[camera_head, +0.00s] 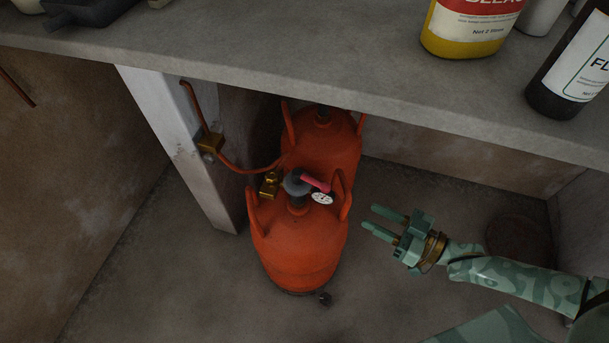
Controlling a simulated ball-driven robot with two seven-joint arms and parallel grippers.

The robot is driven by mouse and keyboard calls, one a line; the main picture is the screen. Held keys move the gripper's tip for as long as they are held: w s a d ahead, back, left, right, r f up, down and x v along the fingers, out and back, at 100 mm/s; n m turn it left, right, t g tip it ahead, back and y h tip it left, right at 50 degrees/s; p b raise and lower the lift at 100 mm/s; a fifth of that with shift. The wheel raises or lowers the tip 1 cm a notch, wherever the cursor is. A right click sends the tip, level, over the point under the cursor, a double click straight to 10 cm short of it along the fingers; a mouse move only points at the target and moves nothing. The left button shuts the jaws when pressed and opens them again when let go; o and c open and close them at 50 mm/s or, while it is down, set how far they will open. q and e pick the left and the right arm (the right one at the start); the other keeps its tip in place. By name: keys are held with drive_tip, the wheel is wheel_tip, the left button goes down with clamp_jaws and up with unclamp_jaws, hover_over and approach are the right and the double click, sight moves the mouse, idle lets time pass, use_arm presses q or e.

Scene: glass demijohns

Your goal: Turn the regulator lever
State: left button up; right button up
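The regulator (297,184) sits on top of the front orange gas cylinder (299,250). Its lever (315,183) is pinkish red and points to the right, slightly downward in the picture. A small white gauge (322,198) is just below the lever. A brass fitting (270,184) is on the regulator's left. My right gripper (370,217) is to the right of the cylinder. Its two green fingers are apart, with nothing between them, and they point left. It touches neither the lever nor the cylinder. My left gripper is not in view.
A second orange cylinder (324,145) stands behind the first. An orange hose (245,168) runs from a brass wall valve (210,145) on the white post (180,140). The grey countertop (330,65) overhangs the cylinders, with bottles on it. Floor left of the cylinder is clear.

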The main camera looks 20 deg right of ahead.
sight(321, 185)
drive_tip(key=shift+m+t, duration=0.3)
drive_tip(key=b+x, duration=0.1)
drive_tip(key=x, duration=0.4)
drive_tip(key=b+x, duration=0.2)
drive_tip(key=x, duration=0.3)
drive_tip(key=b+x, duration=0.2)
drive_tip(key=x, duration=0.3)
drive_tip(key=shift+w+a+r, duration=0.15)
drive_tip(key=shift+a+r, duration=0.05)
drive_tip(key=shift+r, duration=0.2)
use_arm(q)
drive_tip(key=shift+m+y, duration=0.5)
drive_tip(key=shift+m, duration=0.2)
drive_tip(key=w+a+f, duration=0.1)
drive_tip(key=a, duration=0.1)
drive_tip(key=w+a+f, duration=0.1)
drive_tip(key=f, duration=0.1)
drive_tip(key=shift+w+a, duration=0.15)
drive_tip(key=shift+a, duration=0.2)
use_arm(e)
drive_tip(key=shift+w+a+r, duration=0.15)
drive_tip(key=shift+w+a, duration=0.1)
drive_tip(key=shift+w, duration=0.05)
clamp_jaws()
